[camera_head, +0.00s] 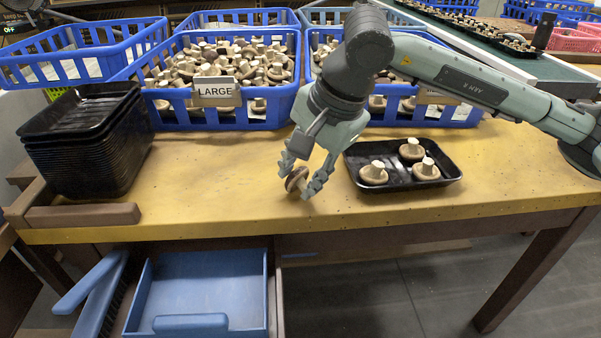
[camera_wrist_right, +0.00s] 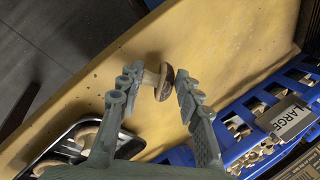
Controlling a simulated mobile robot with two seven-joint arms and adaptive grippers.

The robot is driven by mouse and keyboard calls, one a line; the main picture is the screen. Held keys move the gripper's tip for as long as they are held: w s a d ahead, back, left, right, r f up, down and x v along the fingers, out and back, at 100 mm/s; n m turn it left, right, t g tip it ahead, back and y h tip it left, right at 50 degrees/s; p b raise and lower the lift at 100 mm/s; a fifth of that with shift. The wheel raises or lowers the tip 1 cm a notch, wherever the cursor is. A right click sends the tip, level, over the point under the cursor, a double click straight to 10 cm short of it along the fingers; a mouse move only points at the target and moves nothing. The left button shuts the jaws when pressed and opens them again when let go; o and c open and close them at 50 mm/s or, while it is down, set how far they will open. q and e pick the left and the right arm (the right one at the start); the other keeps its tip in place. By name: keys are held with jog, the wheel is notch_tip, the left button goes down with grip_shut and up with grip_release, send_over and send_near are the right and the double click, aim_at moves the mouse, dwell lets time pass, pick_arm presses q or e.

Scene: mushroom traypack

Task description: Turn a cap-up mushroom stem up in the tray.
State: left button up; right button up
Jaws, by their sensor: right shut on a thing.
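My right gripper (camera_head: 304,178) is over the wooden table, left of the black tray (camera_head: 354,168). It is shut on a mushroom (camera_head: 293,181), which is tilted on its side between the fingers. In the right wrist view the held mushroom (camera_wrist_right: 164,83) shows its brown cap toward one finger and its pale stem toward the other. The black tray holds three mushrooms, the left one (camera_head: 373,174), the back one (camera_head: 411,149) and the right one (camera_head: 426,170), all with stems up. My left gripper is not in view.
A blue crate labelled LARGE (camera_head: 275,118), full of mushrooms, stands behind the gripper. A stack of empty black trays (camera_head: 88,150) is at the left. A blue drawer (camera_head: 200,290) is below the table edge.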

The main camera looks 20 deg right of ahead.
jog(key=shift+f, duration=0.15)
jog(key=o, duration=0.9)
jog(key=v, duration=1.2)
